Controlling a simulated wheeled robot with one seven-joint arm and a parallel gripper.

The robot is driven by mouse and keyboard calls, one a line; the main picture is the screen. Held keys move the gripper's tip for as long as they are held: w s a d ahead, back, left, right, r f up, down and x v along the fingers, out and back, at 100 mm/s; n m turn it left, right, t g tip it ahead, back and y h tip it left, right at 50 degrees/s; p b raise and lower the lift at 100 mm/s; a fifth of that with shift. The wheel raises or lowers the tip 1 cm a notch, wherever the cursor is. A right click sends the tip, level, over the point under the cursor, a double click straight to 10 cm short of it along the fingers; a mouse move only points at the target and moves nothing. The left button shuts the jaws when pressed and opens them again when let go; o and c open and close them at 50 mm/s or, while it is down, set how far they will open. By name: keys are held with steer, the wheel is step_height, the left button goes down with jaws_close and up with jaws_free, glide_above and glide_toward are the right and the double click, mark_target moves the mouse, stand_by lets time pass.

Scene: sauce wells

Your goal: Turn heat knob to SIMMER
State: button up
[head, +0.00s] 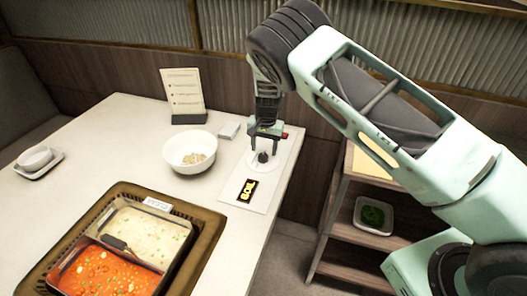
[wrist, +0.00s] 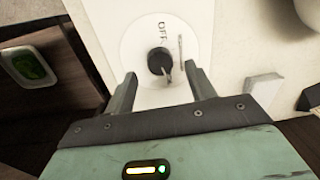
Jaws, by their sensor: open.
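The heat knob (head: 263,157) is a small black knob on a round white dial, set in a pale panel (head: 262,203) at the table's right edge. In the wrist view the knob (wrist: 159,62) shows a pointer, and the dial (wrist: 133,45) bears the word OFF; no SIMMER mark is legible. My gripper (head: 265,135) points down just above the knob. In the wrist view its two fingers (wrist: 162,85) are apart, one to each side of the knob's near end, with nothing held. I cannot tell whether either finger touches the knob.
A black label with yellow lettering (head: 247,190) lies on the panel. A white bowl (head: 190,152) stands left of the knob, with a menu card (head: 183,94) behind. A two-part pot (head: 150,236) of red and pale food sits front left. A shelf cart (head: 350,215) stands right.

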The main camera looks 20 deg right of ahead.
mark_target(263, 156)
steer(key=shift+f, duration=1.55)
steer(key=c, duration=1)
steer(key=shift+o, duration=0.2)
steer(key=shift+w+n, duration=0.1)
steer(key=shift+n, duration=0.2)
steer(key=n+b, duration=0.2)
steer(key=n, duration=0.1)
steer(key=shift+f+n+b, duration=0.1)
steer(key=shift+n+b, duration=0.2)
steer(key=shift+b, duration=0.1)
steer(key=n+b, duration=0.2)
steer(key=n, duration=0.3)
steer(key=shift+a+g, duration=0.1)
steer(key=shift+g, duration=0.2)
steer(key=shift+n, duration=0.4)
